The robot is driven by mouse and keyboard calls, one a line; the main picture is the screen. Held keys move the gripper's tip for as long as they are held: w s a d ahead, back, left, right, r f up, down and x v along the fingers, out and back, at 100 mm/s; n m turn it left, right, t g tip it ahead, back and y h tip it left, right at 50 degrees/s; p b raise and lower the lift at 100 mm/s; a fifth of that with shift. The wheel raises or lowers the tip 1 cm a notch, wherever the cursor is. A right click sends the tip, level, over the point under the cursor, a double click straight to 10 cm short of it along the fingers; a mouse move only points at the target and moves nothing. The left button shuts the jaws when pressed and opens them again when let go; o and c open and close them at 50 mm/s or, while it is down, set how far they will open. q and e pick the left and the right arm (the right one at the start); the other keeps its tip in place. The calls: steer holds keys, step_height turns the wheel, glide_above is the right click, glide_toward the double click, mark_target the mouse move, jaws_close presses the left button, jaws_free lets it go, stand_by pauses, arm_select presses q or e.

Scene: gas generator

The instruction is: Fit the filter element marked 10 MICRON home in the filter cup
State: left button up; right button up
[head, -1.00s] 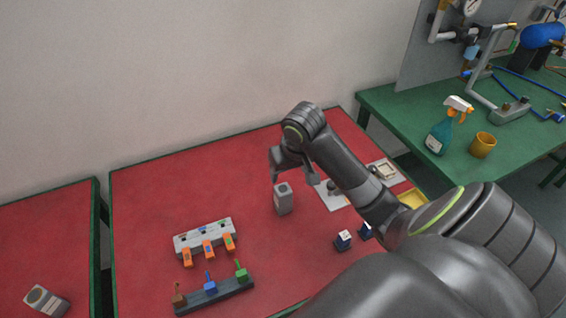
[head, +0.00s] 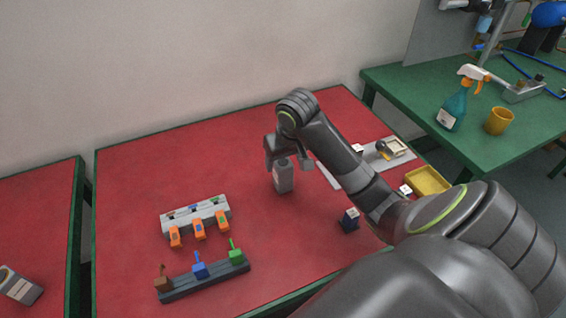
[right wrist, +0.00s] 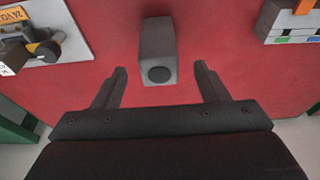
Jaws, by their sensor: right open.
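My right gripper (head: 287,163) is open above a grey upright block (head: 283,179) on the red table. In the right wrist view the block (right wrist: 157,45) has a dark round spot on its end and stands just ahead of the open fingertips (right wrist: 161,80), between their lines and not gripped. No 10 MICRON marking is legible, so I cannot tell which thing is that filter element. A grey board (head: 370,154) with small fittings lies at the table's right back, partly behind my arm; I cannot make out the filter cup for certain. My left gripper is out of view.
A grey rack with orange tags (head: 196,216) and a dark bar with brown, blue and green pieces (head: 203,275) stand front left. A dark blue cube (head: 350,220) and yellow tray (head: 428,181) lie right. A grey canister (head: 20,287) is on the left table.

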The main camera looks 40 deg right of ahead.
mark_target(283, 162)
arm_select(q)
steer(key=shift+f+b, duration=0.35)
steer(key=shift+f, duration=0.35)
arm_select(e)
steer(key=shift+w+f, duration=0.2)
steer(key=shift+f, duration=0.4)
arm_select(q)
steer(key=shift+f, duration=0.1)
arm_select(e)
steer(key=shift+d+f+b, duration=0.1)
steer(key=shift+f+b, duration=0.15)
steer(key=shift+b, duration=0.05)
steer(key=b+x, duration=0.3)
steer(key=x, duration=0.1)
steer(key=shift+w, duration=0.3)
steer(key=shift+w+d+f, duration=0.1)
steer(key=shift+f, duration=0.05)
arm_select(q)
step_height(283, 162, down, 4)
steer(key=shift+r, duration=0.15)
arm_select(e)
steer(key=c, duration=1.2)
